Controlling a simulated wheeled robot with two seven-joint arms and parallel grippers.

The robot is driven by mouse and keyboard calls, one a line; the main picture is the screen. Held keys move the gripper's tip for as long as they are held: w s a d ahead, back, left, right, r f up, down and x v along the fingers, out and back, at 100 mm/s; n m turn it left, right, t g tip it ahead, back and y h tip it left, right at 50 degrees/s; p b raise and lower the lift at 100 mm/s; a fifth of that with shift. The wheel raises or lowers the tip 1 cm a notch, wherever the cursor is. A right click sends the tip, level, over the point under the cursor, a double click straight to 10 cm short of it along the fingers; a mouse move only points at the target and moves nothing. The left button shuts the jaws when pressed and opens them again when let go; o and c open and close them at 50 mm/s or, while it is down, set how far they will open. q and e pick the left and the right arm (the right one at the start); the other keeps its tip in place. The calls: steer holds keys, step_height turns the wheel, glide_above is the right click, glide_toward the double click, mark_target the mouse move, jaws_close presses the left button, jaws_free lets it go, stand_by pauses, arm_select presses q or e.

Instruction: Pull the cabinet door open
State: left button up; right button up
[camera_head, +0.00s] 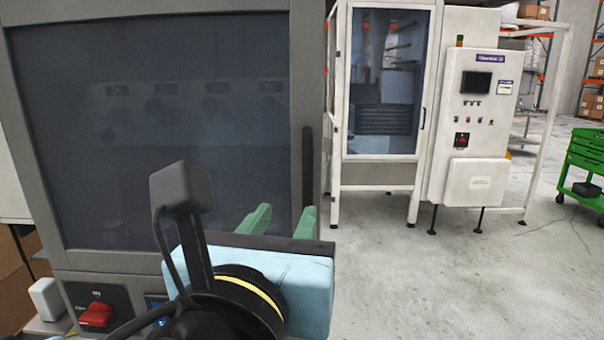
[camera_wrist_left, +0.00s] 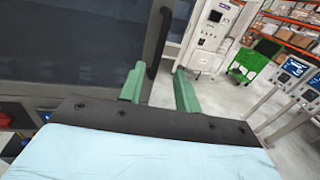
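The cabinet door (camera_head: 150,130) is a dark glass panel in a grey frame, filling the left of the head view; it looks closed. Its handle (camera_head: 307,165) is a black vertical bar at the door's right edge. In the left wrist view the handle (camera_wrist_left: 158,42) stands upright just past the fingers, its lower end in line with the gap. My left gripper (camera_head: 286,209) is open, with two green fingers and a pale blue body. The right finger covers the handle's lower end in the head view. Contact cannot be told. My right gripper is out of view.
A red switch (camera_head: 96,314) sits on the panel below the door. A white machine with a glass door (camera_head: 390,85) and a control box (camera_head: 470,120) stands behind on the right. A green cart (camera_head: 583,165) is at far right. The floor (camera_head: 450,280) between is clear.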

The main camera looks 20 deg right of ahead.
mark_target(306, 178)
arm_select(q)
steer(key=p+x, duration=0.1)
steer(key=x, duration=1.2)
steer(key=shift+d+r+p, duration=0.1)
steer(key=shift+p, duration=0.25)
steer(key=shift+c, duration=0.2)
jaws_close()
